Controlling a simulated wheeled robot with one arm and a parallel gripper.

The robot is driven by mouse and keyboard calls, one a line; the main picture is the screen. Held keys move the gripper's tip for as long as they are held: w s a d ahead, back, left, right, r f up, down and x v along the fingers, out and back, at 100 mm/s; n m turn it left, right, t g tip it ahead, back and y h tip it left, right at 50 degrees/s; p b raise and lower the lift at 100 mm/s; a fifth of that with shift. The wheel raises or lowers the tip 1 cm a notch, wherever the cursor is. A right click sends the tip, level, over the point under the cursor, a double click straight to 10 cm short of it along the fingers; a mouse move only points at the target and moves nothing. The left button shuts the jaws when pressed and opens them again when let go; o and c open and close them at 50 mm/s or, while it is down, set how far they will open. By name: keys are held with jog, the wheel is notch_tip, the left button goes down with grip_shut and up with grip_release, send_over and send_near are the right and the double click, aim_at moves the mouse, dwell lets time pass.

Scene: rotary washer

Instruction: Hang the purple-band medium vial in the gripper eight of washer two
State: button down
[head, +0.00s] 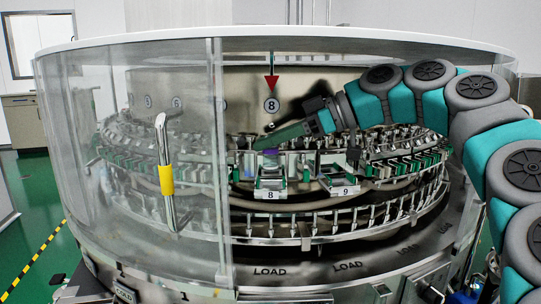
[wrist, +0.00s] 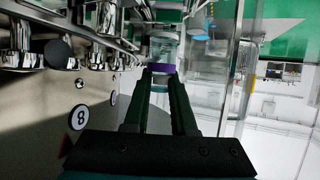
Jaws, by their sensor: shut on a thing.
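The vial (wrist: 162,48) is clear with a purple band (wrist: 160,67), seen at the far end of my fingers in the wrist view. My gripper (wrist: 160,82) is shut on it, one dark green finger on each side. In the head view my gripper (head: 262,146) reaches in from the right, and a bit of purple shows just below its tips. Gripper eight of the washer, with its "8" plate (head: 270,195), is at the front of the ring, below my fingertips. Whether the vial touches it cannot be told.
A clear curved guard (head: 100,150) with a yellow-banded handle (head: 165,180) covers the left side. The station marked "9" (head: 345,190) is just right of eight. A red arrow and "8" sign (head: 271,105) hang behind. Metal nozzles (wrist: 65,55) show in the wrist view.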

aim_at(271, 170)
jog(key=shift+f, duration=1.6)
jog(key=shift+f, duration=0.15)
jog(key=shift+f+b, duration=0.25)
jog(key=shift+b, duration=0.05)
jog(key=c, duration=1)
grip_release()
jog(key=shift+r+p, duration=0.5)
jog(key=shift+r, duration=0.1)
jog(key=v, duration=1.2)
jog(key=shift+p, duration=0.3)
jog(key=shift+f, duration=0.2)
